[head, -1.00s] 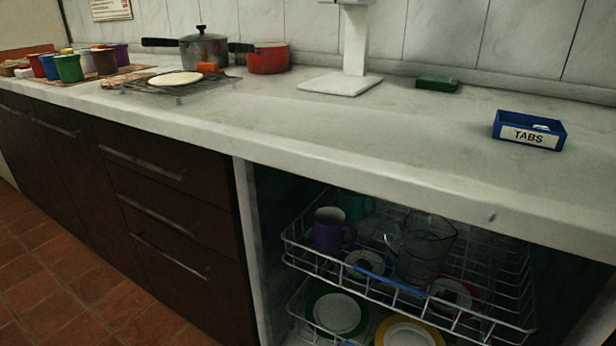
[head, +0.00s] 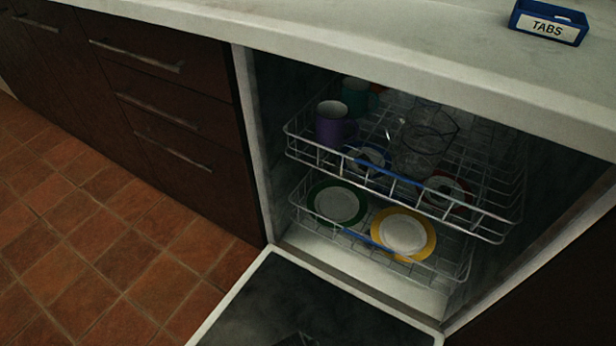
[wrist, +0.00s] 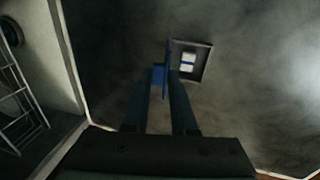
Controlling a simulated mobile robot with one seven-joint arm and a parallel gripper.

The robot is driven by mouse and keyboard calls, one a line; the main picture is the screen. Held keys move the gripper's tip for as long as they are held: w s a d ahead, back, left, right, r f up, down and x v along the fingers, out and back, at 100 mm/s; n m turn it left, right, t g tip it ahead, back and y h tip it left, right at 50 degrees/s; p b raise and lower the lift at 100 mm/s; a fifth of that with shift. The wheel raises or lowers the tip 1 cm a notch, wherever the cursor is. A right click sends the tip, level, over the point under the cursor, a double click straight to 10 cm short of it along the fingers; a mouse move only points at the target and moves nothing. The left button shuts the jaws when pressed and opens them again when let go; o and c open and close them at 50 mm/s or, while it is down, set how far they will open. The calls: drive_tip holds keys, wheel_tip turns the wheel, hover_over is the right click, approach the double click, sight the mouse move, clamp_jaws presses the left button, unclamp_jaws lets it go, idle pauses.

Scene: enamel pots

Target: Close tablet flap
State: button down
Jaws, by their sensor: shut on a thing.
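In the wrist view the tablet compartment (wrist: 205,64) is a grey-rimmed square recess in the dark inner face of the door. A pale tablet (wrist: 188,62) lies in it. The blue tablet flap (wrist: 168,56) stands open along the compartment's left edge, seen nearly edge-on. My gripper (wrist: 165,82) points at the flap from below in the picture and is shut on it. The fingers partly hide where they grip. In the head view the open dishwasher door (head: 300,300) shows only in part, and my gripper cannot be made out there.
The upper rack (head: 400,185) holds cups and glassware; the lower rack (head: 385,250) holds plates. Both are inside the dishwasher. A blue TABS box (head: 548,28) stands on the counter (head: 400,40) above. Tiled floor (head: 110,260) is clear at the left.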

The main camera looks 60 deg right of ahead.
drive_tip(key=a+h, duration=0.2)
drive_tip(key=shift+a+f+h+p, duration=0.1)
drive_tip(key=shift+f+h+p, duration=0.1)
drive_tip(key=shift+h+p, duration=0.1)
drive_tip(key=a+h+b, duration=0.1)
drive_tip(key=f+h+b, duration=0.1)
drive_tip(key=shift+a+f+h, duration=0.15)
drive_tip(key=shift+a+h, duration=0.25)
drive_tip(key=a+f+h+b, duration=0.1)
drive_tip(key=b, duration=0.1)
drive_tip(key=a+h+b, duration=0.1)
drive_tip(key=h+b, duration=0.1)
drive_tip(key=b, duration=0.1)
drive_tip(key=shift+s+f+t, duration=0.1)
drive_tip(key=shift+f+t, duration=0.3)
drive_tip(key=h+b, duration=0.1)
drive_tip(key=b, duration=0.1)
drive_tip(key=a+f+h+b, duration=0.1)
drive_tip(key=shift+s+h+b, duration=0.1)
drive_tip(key=shift+h+b, duration=0.25)
drive_tip(key=shift+h, duration=0.05)
drive_tip(key=shift+f+h+b, duration=0.1)
drive_tip(key=shift+h+b, duration=0.3)
drive_tip(key=shift+b, duration=0.2)
drive_tip(key=shift+s, duration=0.1)
drive_tip(key=c, duration=0.8)
unclamp_jaws()
